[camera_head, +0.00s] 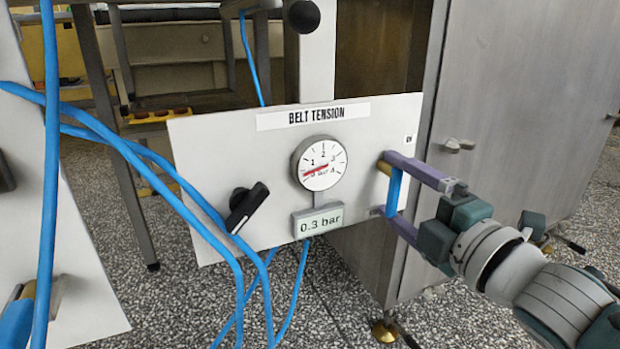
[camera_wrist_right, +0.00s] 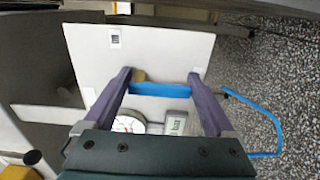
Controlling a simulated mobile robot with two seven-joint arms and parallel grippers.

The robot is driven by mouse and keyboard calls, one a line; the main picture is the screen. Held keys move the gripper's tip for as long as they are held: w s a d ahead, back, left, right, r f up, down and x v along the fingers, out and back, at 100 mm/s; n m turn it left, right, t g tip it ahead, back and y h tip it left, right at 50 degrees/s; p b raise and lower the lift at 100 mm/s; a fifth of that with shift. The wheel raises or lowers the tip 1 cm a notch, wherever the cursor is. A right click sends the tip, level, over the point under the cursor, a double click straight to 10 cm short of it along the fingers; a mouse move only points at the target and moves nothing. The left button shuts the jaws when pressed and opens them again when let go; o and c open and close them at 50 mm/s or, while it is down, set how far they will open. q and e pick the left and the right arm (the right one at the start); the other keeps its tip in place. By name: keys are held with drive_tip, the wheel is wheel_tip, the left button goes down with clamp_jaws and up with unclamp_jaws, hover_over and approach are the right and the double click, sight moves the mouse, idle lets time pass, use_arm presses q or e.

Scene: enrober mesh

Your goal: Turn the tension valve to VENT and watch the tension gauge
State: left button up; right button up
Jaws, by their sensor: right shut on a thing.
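The white BELT TENSION panel (camera_head: 225,140) carries a round tension gauge (camera_head: 320,163), whose red needle points to the lower left, near the low end. A small display (camera_head: 318,220) under it reads 0.3 bar. A blue valve handle (camera_head: 394,191) on a brass-coloured body (camera_head: 384,167) is at the panel's right. My right gripper (camera_head: 387,188) is shut on this handle, one purple finger at each end. The wrist view shows the blue handle (camera_wrist_right: 160,89) spanning between the fingers. No VENT mark is readable.
A black lever (camera_head: 247,207) sits on the panel left of the gauge. Several blue hoses (camera_head: 160,180) hang across the left and below the panel. A grey metal cabinet (camera_head: 510,110) stands close behind my right arm. Speckled floor (camera_head: 170,285) shows below.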

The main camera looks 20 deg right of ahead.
drive_tip(key=o, duration=1.1)
drive_tip(key=shift+c, duration=0.2)
drive_tip(key=shift+s, duration=0.25)
drive_tip(key=s+p, duration=0.4)
drive_tip(key=s, duration=0.5)
drive_tip(key=shift+s+d, duration=0.2)
drive_tip(key=shift+d, duration=0.15)
